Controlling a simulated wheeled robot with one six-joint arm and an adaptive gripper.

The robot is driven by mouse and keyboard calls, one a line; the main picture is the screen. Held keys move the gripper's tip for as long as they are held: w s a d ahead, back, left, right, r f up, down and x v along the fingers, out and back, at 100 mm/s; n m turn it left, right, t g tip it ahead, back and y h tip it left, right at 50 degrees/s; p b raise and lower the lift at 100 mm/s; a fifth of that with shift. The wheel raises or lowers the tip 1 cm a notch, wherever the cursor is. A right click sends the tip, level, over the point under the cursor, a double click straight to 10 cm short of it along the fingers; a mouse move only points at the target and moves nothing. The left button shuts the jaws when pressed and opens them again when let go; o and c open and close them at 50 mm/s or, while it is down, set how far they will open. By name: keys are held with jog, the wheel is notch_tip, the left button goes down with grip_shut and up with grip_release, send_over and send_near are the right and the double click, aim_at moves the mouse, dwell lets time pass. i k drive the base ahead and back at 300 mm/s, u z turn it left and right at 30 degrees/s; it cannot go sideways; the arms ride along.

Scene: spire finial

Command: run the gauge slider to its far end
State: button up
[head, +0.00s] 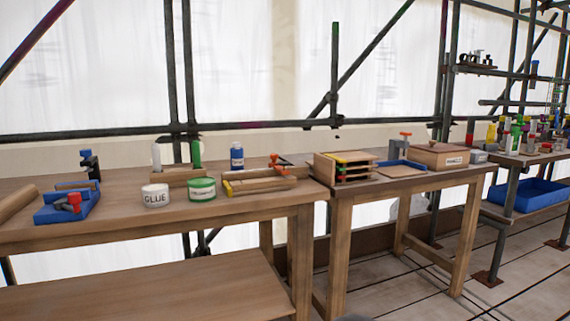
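I cannot tell for sure which thing is the gauge slider. A wooden piece with yellow edges and an orange-red clamp-like part (277,165) lies near the right end of the left bench. A blue fixture (68,207) with a red and dark knob-like part (70,203) sits at the left of the same bench. Behind it stands a small dark upright piece with a blue top (89,163). The details are too small to read any scale or slider position. My gripper is not in view.
On the left bench (125,225) stand a white glue tub (155,195), a green tub (202,190) and a blue bottle (237,156). Scaffold poles rise behind. Floor (420,285) shows at right.

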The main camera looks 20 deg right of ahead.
aim_at(273, 157)
jog(key=z, duration=1.4)
jog(key=k, duration=0.1)
jog(key=u, duration=2.5)
jog(key=i, duration=0.65)
jog(key=z, duration=0.25)
jog(key=i, duration=0.65)
jog(key=z, duration=0.75)
